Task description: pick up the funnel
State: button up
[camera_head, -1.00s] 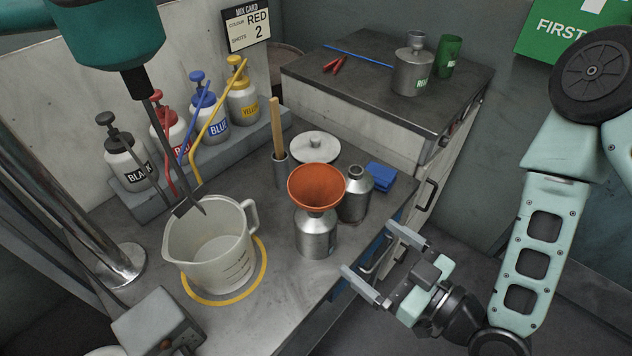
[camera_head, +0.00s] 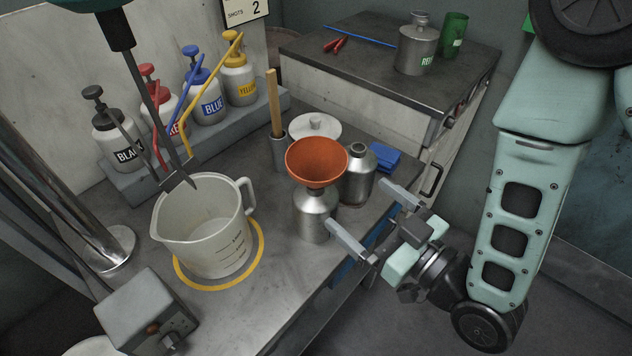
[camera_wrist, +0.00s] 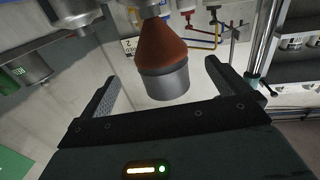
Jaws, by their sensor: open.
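The orange funnel (camera_head: 317,160) stands upright, wide mouth up, with its spout end at the neck of a silver bottle (camera_head: 314,216) on the bench. My gripper (camera_head: 357,205) is open and empty, to the right of the bottle and lower than the funnel in the picture. Its fingers point toward the bottle side. In the wrist view, which looks upside down, the funnel (camera_wrist: 162,44) appears beyond and between the two spread fingers (camera_wrist: 163,82). No contact with the funnel is visible.
A second silver bottle (camera_head: 359,178) stands close behind the funnel's right side, near a blue block (camera_head: 386,158). A metal cup with a wooden stick (camera_head: 274,105) stands behind left. A pale jug (camera_head: 207,231) is at left. The bench edge lies beneath my gripper.

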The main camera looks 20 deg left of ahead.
aim_at(303, 156)
jog(key=b+x, duration=0.3)
jog(key=shift+f, duration=0.25)
jog(key=b+x, duration=0.2)
jog(key=b, duration=0.5)
jog(key=shift+b, duration=0.35)
jog(key=shift+p+x, duration=1.5)
jog(key=shift+x, duration=2.4)
jog(key=shift+w+r, duration=0.1)
jog(key=shift+r, duration=0.1)
jog(key=c, duration=0.9)
